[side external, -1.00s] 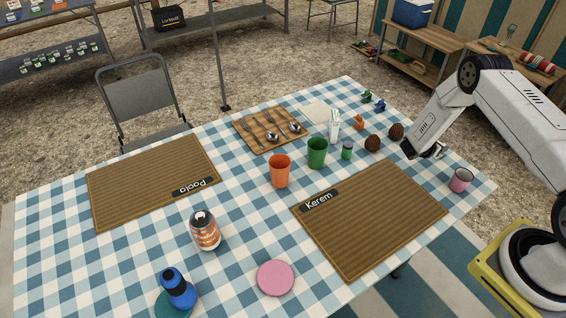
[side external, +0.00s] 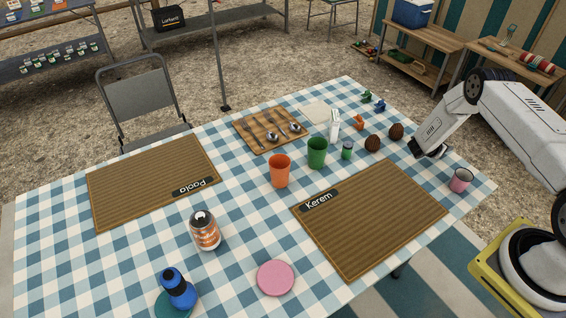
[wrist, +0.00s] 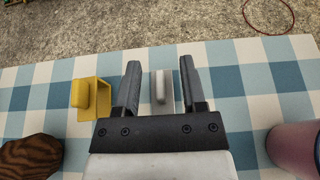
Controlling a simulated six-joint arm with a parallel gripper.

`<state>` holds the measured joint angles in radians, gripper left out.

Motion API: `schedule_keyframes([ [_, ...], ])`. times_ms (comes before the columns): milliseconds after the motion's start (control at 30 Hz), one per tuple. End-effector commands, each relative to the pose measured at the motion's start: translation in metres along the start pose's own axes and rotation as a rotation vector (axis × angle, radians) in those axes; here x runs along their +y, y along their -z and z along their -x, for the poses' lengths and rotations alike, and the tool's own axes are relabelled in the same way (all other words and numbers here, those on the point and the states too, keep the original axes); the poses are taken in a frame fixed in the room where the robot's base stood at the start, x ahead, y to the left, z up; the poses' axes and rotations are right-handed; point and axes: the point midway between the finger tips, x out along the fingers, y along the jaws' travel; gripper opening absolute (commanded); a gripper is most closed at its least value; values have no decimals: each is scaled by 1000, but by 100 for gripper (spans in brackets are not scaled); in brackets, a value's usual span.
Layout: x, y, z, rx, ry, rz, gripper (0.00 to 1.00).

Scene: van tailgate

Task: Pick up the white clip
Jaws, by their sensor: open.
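The white clip (wrist: 161,87) shows in the wrist view as a small pale upright block on the checked cloth. It lies between the two dark fingers of my gripper (wrist: 160,66), with a gap on both sides. My gripper is open and empty. In the side view my gripper (side external: 431,152) is low over the table's right end, near the pink cup. I cannot make out the white clip there; the gripper seems to hide it.
A yellow clip (wrist: 88,94) stands left of the left finger. A brown ridged object (wrist: 30,157) is at lower left, and a pink cup (wrist: 296,148) at lower right. In the side view, the Kerem placemat (side external: 370,220) is in front and clear.

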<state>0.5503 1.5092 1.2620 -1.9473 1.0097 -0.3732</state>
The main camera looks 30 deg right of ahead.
Motion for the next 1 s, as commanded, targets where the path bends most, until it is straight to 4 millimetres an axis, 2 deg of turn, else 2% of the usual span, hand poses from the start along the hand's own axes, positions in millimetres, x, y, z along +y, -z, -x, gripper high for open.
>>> schedule_keyframes([
  [67,0,0,0,0,0,0,50],
  [200,0,0,0,0,0,0,5],
  [233,0,0,0,0,0,0,0],
  [733,0,-2,1,0,0,0,0],
  [1000,0,-16,6,-1,0,-1,0],
])
